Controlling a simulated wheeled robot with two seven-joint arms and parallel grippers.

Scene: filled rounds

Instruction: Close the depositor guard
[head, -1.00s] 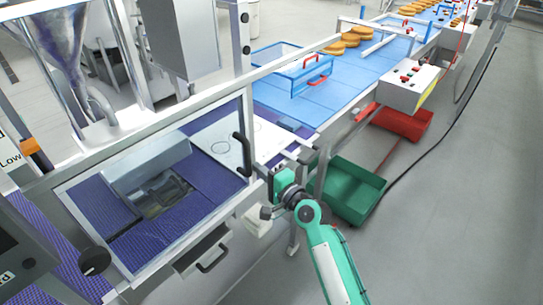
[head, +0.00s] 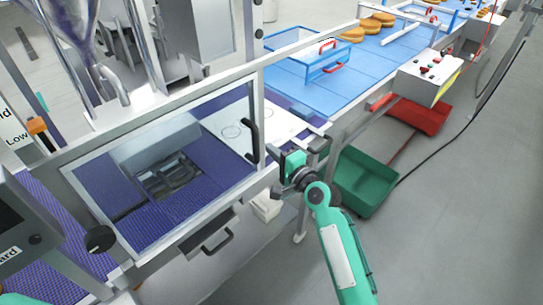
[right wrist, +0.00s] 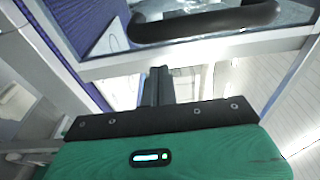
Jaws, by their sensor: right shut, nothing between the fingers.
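The depositor guard is a clear panel in a pale metal frame (head: 165,112) on the near side of the machine. It stands across the front of the blue belt; I cannot tell whether it is fully shut. Its black bar handle (head: 251,142) is near the panel's right edge. My right gripper (head: 279,168) is shut and empty, just right of and below the handle, with a gap between them in the head view. In the right wrist view, the shut fingers (right wrist: 157,86) point toward the frame, and the handle (right wrist: 205,22) lies beyond them. My left gripper is not in view.
A green crate (head: 364,184) and a red crate (head: 418,116) are on the floor to the right. A control box (head: 428,76) juts out beside the conveyor. A blue-framed guard with a red handle (head: 327,45) stands farther along. Open floor lies at lower right.

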